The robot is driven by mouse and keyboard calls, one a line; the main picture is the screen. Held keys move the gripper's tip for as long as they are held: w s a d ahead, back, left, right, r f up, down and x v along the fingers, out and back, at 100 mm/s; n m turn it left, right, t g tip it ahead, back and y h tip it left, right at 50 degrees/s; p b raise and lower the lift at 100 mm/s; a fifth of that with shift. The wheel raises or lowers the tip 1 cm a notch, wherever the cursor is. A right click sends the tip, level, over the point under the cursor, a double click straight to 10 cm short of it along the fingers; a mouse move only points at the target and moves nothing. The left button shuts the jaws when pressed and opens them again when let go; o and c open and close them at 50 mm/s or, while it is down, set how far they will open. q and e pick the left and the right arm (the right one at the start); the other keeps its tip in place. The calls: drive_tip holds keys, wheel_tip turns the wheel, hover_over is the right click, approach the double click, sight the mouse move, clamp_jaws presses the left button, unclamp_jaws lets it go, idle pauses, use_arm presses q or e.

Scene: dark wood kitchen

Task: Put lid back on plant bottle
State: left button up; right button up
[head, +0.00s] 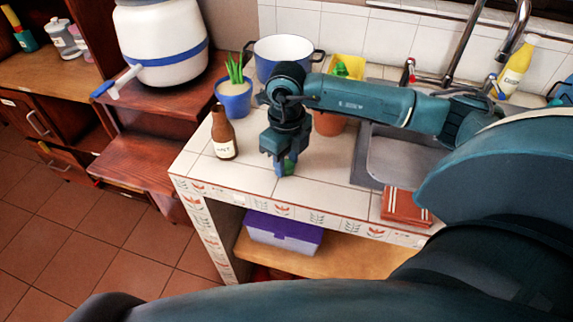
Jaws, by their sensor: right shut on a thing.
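A brown bottle (223,136) with a pale label stands upright near the left end of the white tiled counter. My right gripper (286,168) points down over the counter, to the right of the bottle and apart from it. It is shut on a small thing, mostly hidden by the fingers. A bit of green shows at the fingertips, and I cannot tell for sure whether it is the lid. My left gripper is out of view.
A blue pot with a green plant (234,98) and a white cooking pot (284,52) stand behind the bottle. The sink (400,160) and a red-brown box (405,207) are to the right. Counter tiles between bottle and gripper are clear.

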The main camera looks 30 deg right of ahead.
sight(286, 165)
drive_tip(key=shift+c, duration=1.3)
drive_tip(key=shift+r, duration=0.1)
use_arm(q)
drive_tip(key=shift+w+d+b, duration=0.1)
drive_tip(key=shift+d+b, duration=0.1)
drive_tip(key=shift+b, duration=0.35)
use_arm(e)
wheel_tip(286, 165, up, 10)
